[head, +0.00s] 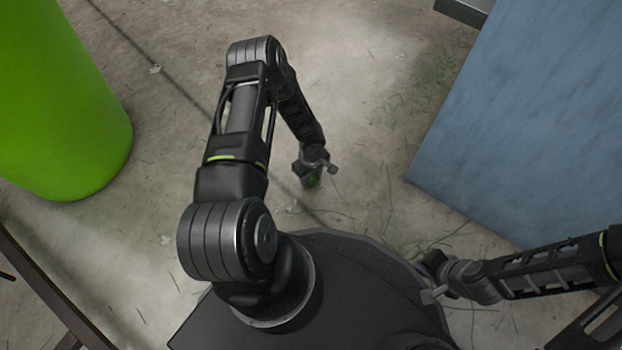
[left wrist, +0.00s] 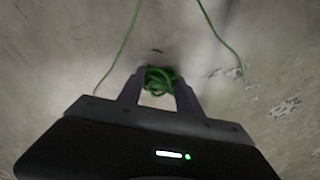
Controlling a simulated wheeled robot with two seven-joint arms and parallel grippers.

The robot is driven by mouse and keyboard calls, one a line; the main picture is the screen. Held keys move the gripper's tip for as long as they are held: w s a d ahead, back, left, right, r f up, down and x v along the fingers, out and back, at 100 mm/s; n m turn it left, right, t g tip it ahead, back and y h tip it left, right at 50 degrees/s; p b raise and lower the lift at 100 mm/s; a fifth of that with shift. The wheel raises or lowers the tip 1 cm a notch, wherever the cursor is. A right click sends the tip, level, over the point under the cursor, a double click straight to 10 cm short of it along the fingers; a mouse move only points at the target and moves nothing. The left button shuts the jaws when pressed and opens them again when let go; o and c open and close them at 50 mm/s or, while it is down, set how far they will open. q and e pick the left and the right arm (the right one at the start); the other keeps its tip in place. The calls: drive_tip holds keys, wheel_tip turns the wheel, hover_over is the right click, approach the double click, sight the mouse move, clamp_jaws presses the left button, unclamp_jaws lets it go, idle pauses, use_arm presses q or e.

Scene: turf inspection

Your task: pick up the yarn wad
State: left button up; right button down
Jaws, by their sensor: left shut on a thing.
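The yarn wad (left wrist: 160,80) is a tangled green bundle between the two fingers of my left gripper (left wrist: 158,92) in the left wrist view. The gripper is shut on it, and loose green strands trail away on both sides. In the head view my left gripper (head: 313,181) hangs down close to the concrete floor, with a bit of the green wad (head: 313,180) showing at its tip. I cannot tell whether the wad touches the floor. My right gripper (head: 432,280) is at the lower right, near my base; its fingers are too small and dark to read.
A bright green cylinder (head: 62,100) stands at the upper left. A large blue panel (head: 530,110) takes up the right side. A dark brown bar (head: 45,285) lies at the lower left. Thin green strands (head: 390,215) are scattered on the floor, which is otherwise open around my left gripper.

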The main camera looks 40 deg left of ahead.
sight(311, 177)
use_arm(q)
drive_tip(key=c, duration=0.7)
drive_tip(key=shift+c, duration=0.2)
wheel_tip(311, 177, up, 10)
drive_tip(key=p, duration=0.4)
drive_tip(key=shift+p, duration=0.3)
